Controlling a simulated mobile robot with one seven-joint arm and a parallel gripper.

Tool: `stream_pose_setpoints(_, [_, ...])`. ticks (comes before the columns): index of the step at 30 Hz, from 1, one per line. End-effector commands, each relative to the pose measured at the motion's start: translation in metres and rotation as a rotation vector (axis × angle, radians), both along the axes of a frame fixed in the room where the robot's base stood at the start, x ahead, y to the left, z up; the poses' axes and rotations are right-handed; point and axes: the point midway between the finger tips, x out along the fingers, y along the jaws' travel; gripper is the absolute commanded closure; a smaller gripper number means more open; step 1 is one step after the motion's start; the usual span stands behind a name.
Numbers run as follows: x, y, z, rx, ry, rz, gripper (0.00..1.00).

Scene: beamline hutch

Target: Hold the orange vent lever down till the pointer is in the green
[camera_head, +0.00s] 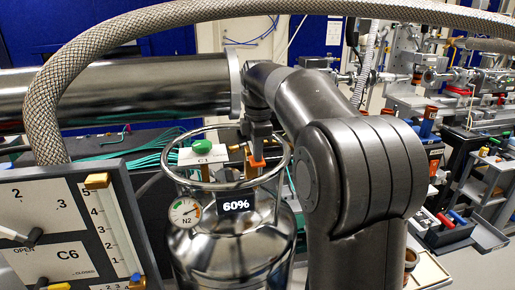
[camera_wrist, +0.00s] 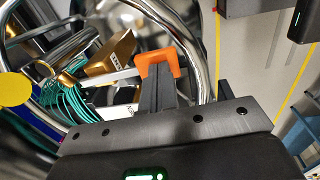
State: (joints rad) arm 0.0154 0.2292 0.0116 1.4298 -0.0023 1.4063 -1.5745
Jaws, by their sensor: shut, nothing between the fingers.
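The orange vent lever (camera_head: 256,164) is at the right inside of the ring on top of a shiny metal vessel (camera_head: 235,256). In the wrist view the orange lever end (camera_wrist: 157,55) shows as a bracket shape on a pale bar. My gripper (camera_head: 258,152) is shut and empty. It points down at the lever from above; in the wrist view its fingertips (camera_wrist: 158,70) overlap the orange end, and I cannot tell how hard they touch. The round N2 gauge (camera_head: 186,212) is on the vessel's front left. Its pointer is too small to read surely.
A green knob (camera_head: 203,146) and a C1 tag are left of the lever. The metal ring (camera_head: 172,172) surrounds them closely. A braided hose (camera_head: 52,95) arches overhead. A C6 panel (camera_head: 60,225) stands at left.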

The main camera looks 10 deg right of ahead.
Motion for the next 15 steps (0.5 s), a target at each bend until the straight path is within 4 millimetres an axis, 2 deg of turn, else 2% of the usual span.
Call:
stream_pose_setpoints(4, [-0.0027,0.0002,-0.0093,0.0,-0.028,0.0,1.0])
stream_pose_setpoints(15, [-0.0022,0.0003,-0.0089,0.0,-0.026,0.0,1.0])
